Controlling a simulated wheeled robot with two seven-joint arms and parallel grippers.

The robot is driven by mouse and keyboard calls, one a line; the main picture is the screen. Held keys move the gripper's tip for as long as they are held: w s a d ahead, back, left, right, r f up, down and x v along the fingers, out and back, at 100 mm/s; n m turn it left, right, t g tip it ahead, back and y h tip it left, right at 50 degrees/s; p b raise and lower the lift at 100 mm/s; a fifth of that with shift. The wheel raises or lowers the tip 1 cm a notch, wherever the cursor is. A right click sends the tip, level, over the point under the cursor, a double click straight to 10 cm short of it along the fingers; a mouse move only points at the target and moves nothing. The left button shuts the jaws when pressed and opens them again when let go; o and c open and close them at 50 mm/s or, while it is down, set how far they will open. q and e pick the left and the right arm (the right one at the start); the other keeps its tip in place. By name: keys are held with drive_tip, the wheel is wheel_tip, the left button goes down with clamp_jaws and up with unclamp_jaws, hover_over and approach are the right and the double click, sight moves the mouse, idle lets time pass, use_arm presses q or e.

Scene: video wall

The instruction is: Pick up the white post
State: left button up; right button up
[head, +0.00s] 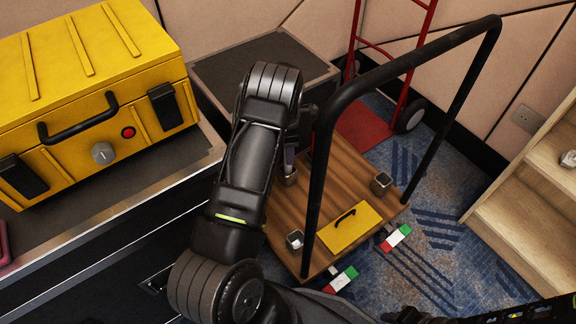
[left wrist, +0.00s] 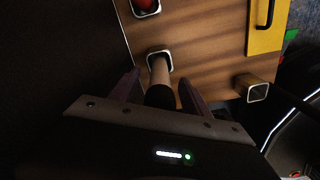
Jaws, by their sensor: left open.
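In the left wrist view a pale post (left wrist: 160,75) with a dark near end stands in a square metal socket (left wrist: 160,57) on the wooden cart deck. My left gripper (left wrist: 162,84) is open, with one finger on each side of the post; I cannot tell whether they touch it. In the head view the left gripper (head: 291,157) is down over the left part of the cart deck (head: 340,190), mostly behind my arm, and the post is hard to make out there. My right gripper is not in view.
The cart's black hoop handle (head: 318,170) rises close beside my left arm. The deck carries a yellow panel with a handle (head: 345,232) and more sockets (head: 381,182). A red object (left wrist: 145,4) sits in one socket. A yellow case (head: 90,90) stands on the left counter.

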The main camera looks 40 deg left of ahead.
use_arm(q)
clamp_jaws()
idle(0.5)
idle(0.8)
